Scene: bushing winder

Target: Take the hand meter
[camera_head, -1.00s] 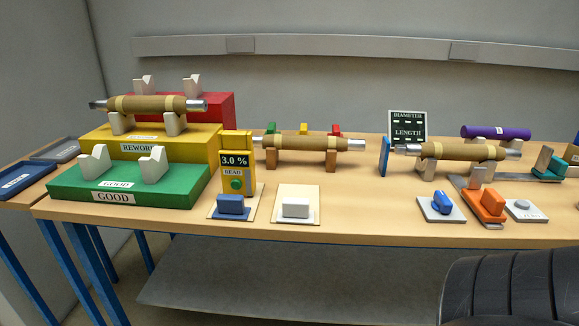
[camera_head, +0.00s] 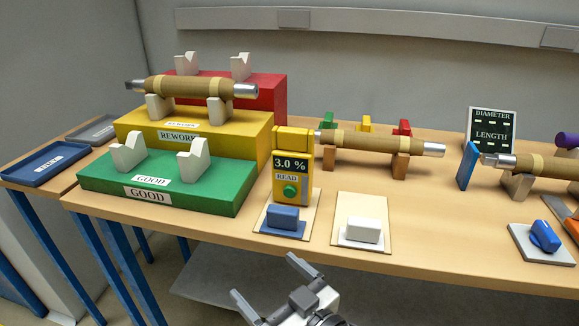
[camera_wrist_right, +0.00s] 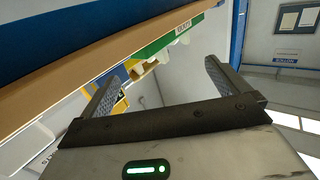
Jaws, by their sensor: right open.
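The yellow hand meter (camera_head: 281,164) stands upright on the table, with a display reading 3.0 % and a green button (camera_head: 290,191) under a READ label. A blue block (camera_head: 282,217) sits in front of it on a pale plate. My right gripper (camera_head: 262,275) is open and empty, in front of the table's front edge, nearer to me than the meter and apart from it. In the right wrist view its two fingers (camera_wrist_right: 162,69) are spread with nothing between them. I cannot make out the meter surely there. My left gripper is out of view.
A white block (camera_head: 362,230) on a pale plate stands right of the meter. The green GOOD stand (camera_head: 215,190) and yellow REWORK stand (camera_head: 250,140) are to its left. A brown bushing (camera_head: 385,143) rests on supports behind right. The table's front edge runs between gripper and meter.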

